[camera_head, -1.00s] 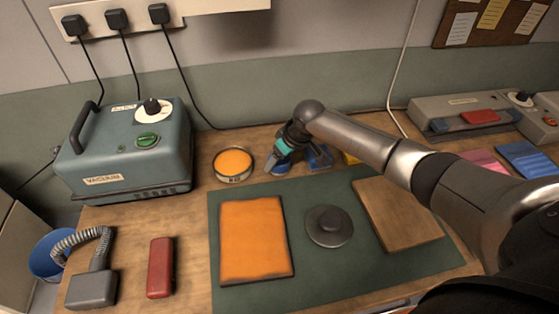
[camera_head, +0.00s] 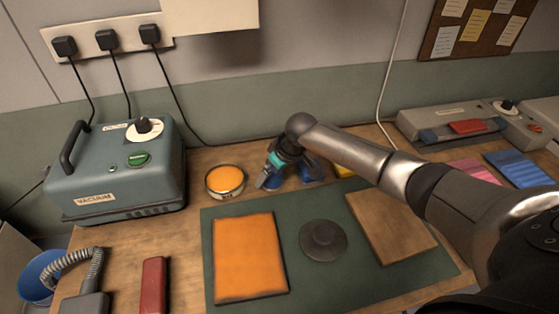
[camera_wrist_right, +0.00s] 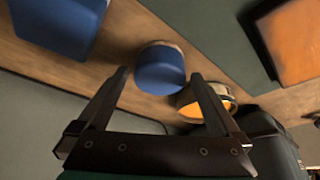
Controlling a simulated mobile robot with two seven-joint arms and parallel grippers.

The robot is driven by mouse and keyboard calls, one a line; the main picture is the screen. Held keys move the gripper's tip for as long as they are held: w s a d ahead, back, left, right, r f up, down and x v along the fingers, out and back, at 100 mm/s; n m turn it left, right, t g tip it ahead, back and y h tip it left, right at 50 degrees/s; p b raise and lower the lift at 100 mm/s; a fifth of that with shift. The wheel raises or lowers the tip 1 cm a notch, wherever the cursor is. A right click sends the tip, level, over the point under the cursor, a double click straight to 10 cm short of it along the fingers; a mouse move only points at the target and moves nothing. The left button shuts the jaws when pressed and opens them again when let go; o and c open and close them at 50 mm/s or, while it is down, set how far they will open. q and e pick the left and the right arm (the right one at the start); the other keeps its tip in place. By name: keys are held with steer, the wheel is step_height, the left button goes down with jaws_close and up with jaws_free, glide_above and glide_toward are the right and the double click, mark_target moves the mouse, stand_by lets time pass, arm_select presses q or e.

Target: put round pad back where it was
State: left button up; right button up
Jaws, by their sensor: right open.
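My right gripper (camera_head: 262,182) is open, reaching down beside an orange-filled round tin (camera_head: 225,180) at the back of the bench. In the right wrist view, a round blue piece with a pale rim (camera_wrist_right: 160,72) lies between or just beyond the open fingertips (camera_wrist_right: 160,80); I cannot tell whether they touch it. The tin (camera_wrist_right: 218,105) shows close by. A second blue block (camera_wrist_right: 58,22) is at upper left there. In the head view the arm partly hides the blue pieces. My left gripper is out of view.
An orange slab (camera_head: 248,255) and a brown board (camera_head: 392,226) lie on the mat. A vacuum unit (camera_head: 115,170) stands at left, with a red bar (camera_head: 153,285) in front. A sealer-like machine (camera_head: 460,122) and pink and blue sheets (camera_head: 525,168) are at right.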

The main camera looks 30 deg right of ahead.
steer(key=p+v, duration=0.3)
steer(key=v, duration=0.8)
steer(key=shift+r, duration=0.1)
stand_by(1.0)
